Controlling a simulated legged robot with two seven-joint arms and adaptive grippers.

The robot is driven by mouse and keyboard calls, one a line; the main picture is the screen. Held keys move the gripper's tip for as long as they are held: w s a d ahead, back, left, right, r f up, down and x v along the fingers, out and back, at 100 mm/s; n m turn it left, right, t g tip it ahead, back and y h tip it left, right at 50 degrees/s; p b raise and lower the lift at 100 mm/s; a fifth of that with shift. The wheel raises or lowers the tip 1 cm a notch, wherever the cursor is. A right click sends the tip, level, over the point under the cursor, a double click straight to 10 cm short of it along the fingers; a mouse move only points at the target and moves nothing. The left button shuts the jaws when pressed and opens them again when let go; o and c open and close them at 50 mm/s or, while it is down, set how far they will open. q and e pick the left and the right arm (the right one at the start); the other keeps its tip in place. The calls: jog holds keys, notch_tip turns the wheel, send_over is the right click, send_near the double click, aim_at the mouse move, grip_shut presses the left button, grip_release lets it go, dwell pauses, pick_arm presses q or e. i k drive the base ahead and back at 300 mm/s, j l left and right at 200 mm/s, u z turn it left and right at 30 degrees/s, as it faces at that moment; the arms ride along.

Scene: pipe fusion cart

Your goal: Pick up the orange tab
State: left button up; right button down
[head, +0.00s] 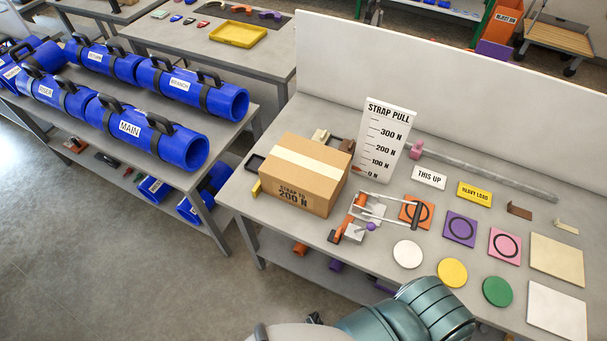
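An orange square tile with a black ring (411,221) lies on the right-hand bench, left of a purple tile (460,228) and a pink tile (505,245). A pale bar of the strap tool partly crosses it. The strap tool (368,212), with orange parts on its left side, stands beside the cardboard box (306,172). A small orange piece (338,232) is at its lower left end. I cannot tell which of these orange pieces is the tab. Neither of my grippers shows clearly; only parts of my own arm are at the bottom edge.
White (408,254), yellow (452,272) and green (497,291) discs lie near the bench front. A grey rod (480,168) lies along the back. Blue pipes (150,130) fill the left bench.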

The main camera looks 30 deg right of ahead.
aim_at(335, 237)
jog(key=z, duration=0.4)
jog(key=k+z, duration=0.15)
jog(key=z, duration=0.25)
jog(key=l+z, duration=0.1)
jog(key=z, duration=0.3)
